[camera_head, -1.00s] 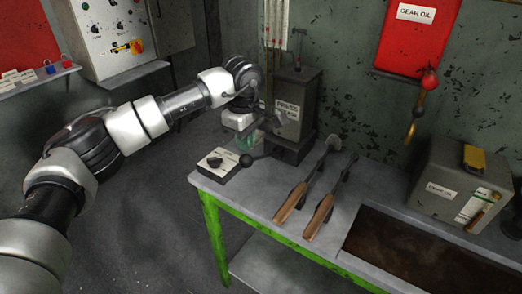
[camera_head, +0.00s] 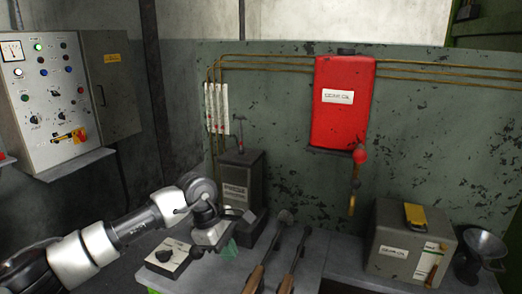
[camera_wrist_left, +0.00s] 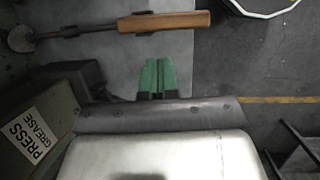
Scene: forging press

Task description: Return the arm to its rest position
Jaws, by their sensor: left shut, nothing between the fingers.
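My left arm (camera_head: 95,255) comes in from the lower left of the head view and reaches over the table. Its left gripper (camera_head: 230,249) has green fingers and hangs to the right of a small control box with a black knob (camera_head: 168,257), in front of the grey press grease box (camera_head: 240,188). In the left wrist view, the green fingers (camera_wrist_left: 158,72) are together with nothing between them. The press grease box also shows there at the left (camera_wrist_left: 38,130). My right gripper is not in view.
Two wooden-handled tools (camera_head: 268,258) (camera_head: 296,255) lie right of the gripper; one shows in the wrist view (camera_wrist_left: 165,22). A gear oil box (camera_head: 405,240) and a dark funnel (camera_head: 482,248) stand further right. A red tank (camera_head: 342,105) and a control panel (camera_head: 50,100) are on the walls.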

